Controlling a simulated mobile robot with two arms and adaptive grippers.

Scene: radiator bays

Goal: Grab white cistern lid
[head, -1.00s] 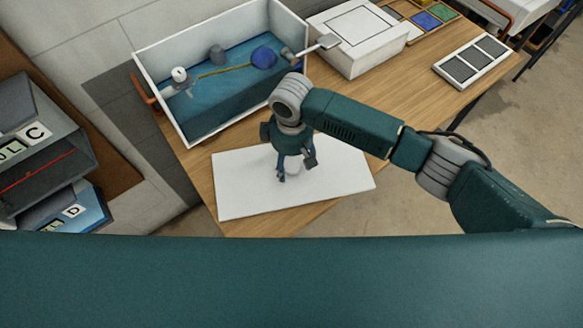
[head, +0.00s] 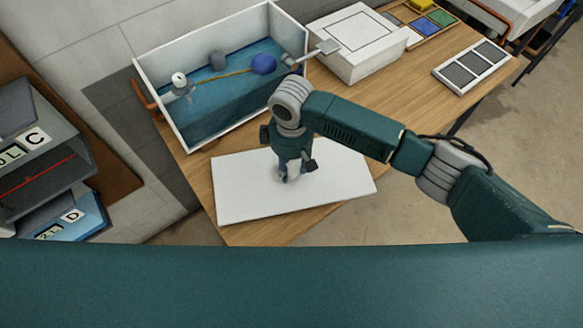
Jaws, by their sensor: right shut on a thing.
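The white cistern lid (head: 240,192) is a flat rectangular panel near the front end of the wooden table. My right gripper (head: 288,178) points down at the middle of the lid, shut on its knob. The knob itself is mostly hidden by the fingers. The open white cistern (head: 175,128) stands behind the lid, with blue water, a blue float ball (head: 263,65) on a rod and grey fittings inside. I cannot tell whether the lid is clear of the table. My left gripper is not in the view.
On the wooden table (head: 420,88) are a white box (head: 352,45), a tray with coloured compartments (head: 430,20) and a white-framed grille (head: 470,66). Table surface is free to the right of the lid.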

